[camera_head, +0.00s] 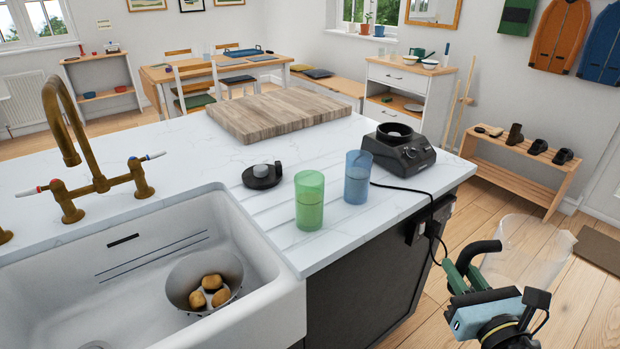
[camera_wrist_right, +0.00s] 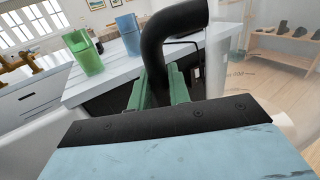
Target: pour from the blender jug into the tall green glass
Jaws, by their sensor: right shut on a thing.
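The tall green glass (camera_head: 309,201) stands upright on the ridged white worktop, near its front edge; it also shows in the right wrist view (camera_wrist_right: 84,54). The blender jug (camera_head: 524,252) is clear with a black handle (camera_head: 480,252). My right gripper (camera_head: 462,270) is shut on that handle and holds the jug in the air, off the counter's right side and apart from the glass. In the right wrist view the handle (camera_wrist_right: 168,40) rises between the green fingers. Any contents of the jug cannot be made out. My left gripper is not in view.
A blue glass (camera_head: 357,178) stands just right of the green one. Behind them are the blender base (camera_head: 399,152) with its cord, a black lid (camera_head: 262,176) and a wooden board (camera_head: 282,115). The sink (camera_head: 110,280) holds a colander (camera_head: 190,275) with potatoes.

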